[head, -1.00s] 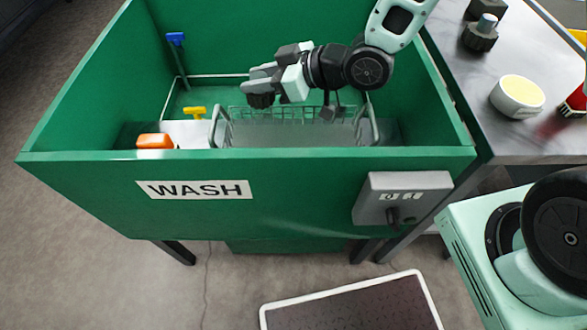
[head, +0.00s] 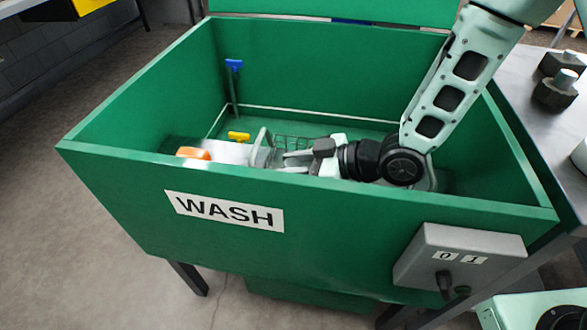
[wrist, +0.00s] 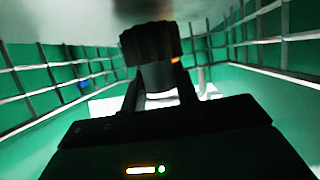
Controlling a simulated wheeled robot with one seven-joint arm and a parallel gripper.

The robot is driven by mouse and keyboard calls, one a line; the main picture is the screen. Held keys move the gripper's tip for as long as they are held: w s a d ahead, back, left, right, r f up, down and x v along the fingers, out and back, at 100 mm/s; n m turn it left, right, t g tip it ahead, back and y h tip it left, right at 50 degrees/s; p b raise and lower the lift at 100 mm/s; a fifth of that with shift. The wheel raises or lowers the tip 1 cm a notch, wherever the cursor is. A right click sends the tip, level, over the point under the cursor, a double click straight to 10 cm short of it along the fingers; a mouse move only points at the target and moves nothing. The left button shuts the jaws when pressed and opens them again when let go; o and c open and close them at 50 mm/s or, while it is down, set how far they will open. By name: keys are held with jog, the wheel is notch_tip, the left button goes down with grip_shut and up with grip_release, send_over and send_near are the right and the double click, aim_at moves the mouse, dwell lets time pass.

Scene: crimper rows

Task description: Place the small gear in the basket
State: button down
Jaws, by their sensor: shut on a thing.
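My gripper (head: 290,160) is low in the green wash tub, reaching inside the wire basket (head: 291,141). In the wrist view my gripper (wrist: 163,92) is shut on the small gear (wrist: 151,43), a dark toothed piece with a smooth lower part. The basket's wire walls (wrist: 40,76) rise on both sides of the gear in that view. I cannot make out the gear in the head view. I cannot tell whether it touches the basket floor.
The green tub (head: 110,165) has high walls around the basket. An orange piece (head: 193,153), a yellow-handled tool (head: 239,136) and a blue-topped brush (head: 233,66) are at its left. Dark toothed parts (head: 556,91) stand on the metal table at right.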

jog(key=shift+f, duration=0.25)
jog(key=shift+f, duration=0.1)
jog(key=shift+f, duration=0.15)
jog(key=c, duration=1.1)
grip_release()
jog(key=shift+o, duration=0.2)
jog(key=shift+r, duration=0.25)
jog(key=shift+d+r, duration=0.15)
jog(key=shift+d, duration=0.15)
jog(key=p+v, duration=0.1)
jog(key=v, duration=0.6)
jog(key=shift+s, duration=0.1)
